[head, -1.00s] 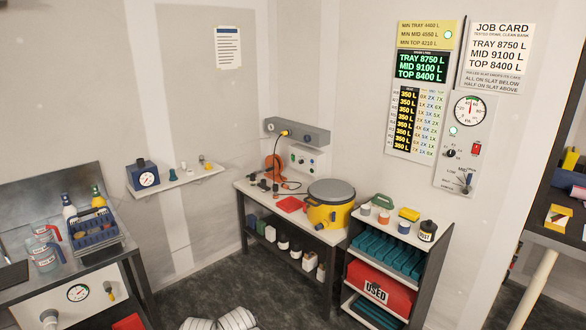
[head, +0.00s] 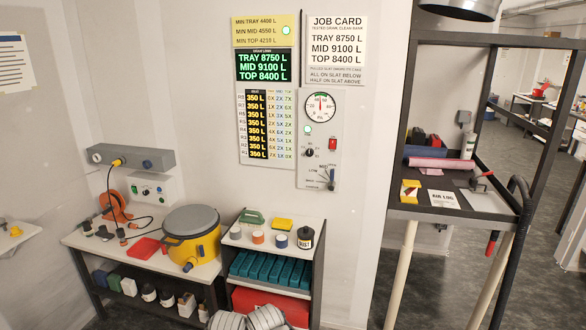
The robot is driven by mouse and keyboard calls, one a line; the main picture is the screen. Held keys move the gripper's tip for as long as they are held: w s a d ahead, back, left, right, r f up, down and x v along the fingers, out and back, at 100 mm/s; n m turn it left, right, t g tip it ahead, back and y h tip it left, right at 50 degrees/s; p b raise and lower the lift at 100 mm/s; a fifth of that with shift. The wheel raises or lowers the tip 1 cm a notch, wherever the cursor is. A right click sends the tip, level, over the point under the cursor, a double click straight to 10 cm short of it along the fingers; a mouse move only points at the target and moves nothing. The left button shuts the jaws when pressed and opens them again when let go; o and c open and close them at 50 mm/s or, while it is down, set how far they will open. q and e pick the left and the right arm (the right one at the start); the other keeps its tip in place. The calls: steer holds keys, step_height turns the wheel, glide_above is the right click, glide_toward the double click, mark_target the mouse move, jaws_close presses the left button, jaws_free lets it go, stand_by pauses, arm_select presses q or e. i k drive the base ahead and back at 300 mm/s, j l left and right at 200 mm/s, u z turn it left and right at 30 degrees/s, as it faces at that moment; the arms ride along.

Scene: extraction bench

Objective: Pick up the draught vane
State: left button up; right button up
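I cannot tell for sure which thing is the draught vane. On the dark bench (head: 400,213) at the right, a small yellow piece with red on it (head: 410,191) stands near the front left corner. A white card marked AIR LOG (head: 443,199) lies to its right. A dark handled tool (head: 482,181) lies further right. Neither of my grippers shows in the head view.
A grey ribbed piece (head: 250,319) shows at the bottom edge. Left of the dark bench stand a shelf unit (head: 318,250) and a table (head: 80,240) with a yellow drum (head: 190,232). A black hooked rail (head: 513,235) stands at the bench's right front.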

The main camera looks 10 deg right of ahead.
mark_target(410, 189)
steer(key=i+l+z, duration=0.1)
steer(key=i+z, duration=0.75)
steer(key=i+l, duration=0.1)
steer(key=i, duration=0.3)
steer(key=i+l, duration=0.1)
steer(key=i, duration=0.3)
steer(key=i+l+u, duration=0.2)
steer(key=i+l, duration=0.15)
steer(key=i+l+u, duration=0.25)
steer(key=l, duration=0.3)
steer(key=i+j, duration=0.05)
